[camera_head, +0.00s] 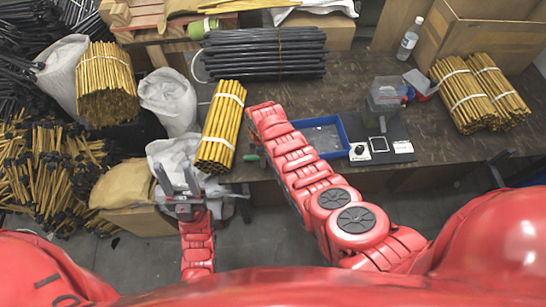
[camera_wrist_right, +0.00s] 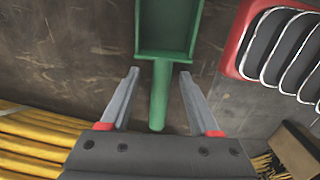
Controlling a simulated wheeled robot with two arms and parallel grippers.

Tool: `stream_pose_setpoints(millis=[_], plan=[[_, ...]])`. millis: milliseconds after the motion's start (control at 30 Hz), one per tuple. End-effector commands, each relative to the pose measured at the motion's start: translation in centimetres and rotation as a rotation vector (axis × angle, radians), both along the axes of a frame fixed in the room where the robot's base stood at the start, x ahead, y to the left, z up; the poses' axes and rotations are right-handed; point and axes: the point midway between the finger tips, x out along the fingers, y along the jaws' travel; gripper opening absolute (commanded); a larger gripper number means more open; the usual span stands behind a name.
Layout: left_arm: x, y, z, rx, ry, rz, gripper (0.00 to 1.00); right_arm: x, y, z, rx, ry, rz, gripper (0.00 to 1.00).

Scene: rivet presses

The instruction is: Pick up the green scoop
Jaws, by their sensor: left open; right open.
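The green scoop (camera_wrist_right: 168,28) lies at the top middle of the right wrist view, its pan cut off by the top edge. Its handle (camera_wrist_right: 158,100) points down between the two fingers of my right gripper (camera_wrist_right: 158,75). The gripper is open, with a gap on each side of the handle. In the head view my right arm covers most of that spot; only a small green bit (camera_head: 252,158) shows beside it. My left gripper (camera_head: 175,170) is open and empty, above a cardboard box at the table's left front.
Bundled yellow rods (camera_head: 221,125) lie just left of my right arm, and close by in the right wrist view (camera_wrist_right: 35,145). A blue tray (camera_head: 343,137) lies to the right. A red-rimmed holder (camera_wrist_right: 245,45) is right of the scoop. White sacks (camera_head: 168,98) stand left.

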Motion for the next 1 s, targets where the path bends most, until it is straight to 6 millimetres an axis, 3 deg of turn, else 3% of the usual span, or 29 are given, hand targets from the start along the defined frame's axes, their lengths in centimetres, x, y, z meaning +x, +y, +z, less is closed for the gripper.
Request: stream_pose_setpoints(millis=[400, 733, 1000], plan=[[0.00, 0.00, 0.01, 0.000, 0.000, 0.000, 0.50, -0.06, -0.03, -0.53, 0.000, -0.001, 0.000, 0.61], [-0.01, 0.00, 0.01, 0.000, 0.000, 0.000, 0.50, -0.08, -0.04, -0.53, 0.000, 0.000, 0.000, 0.01], [-0.01, 0.00, 0.01, 0.000, 0.000, 0.000, 0.50, -0.07, -0.04, -0.51, 0.000, 0.000, 0.000, 0.00]])
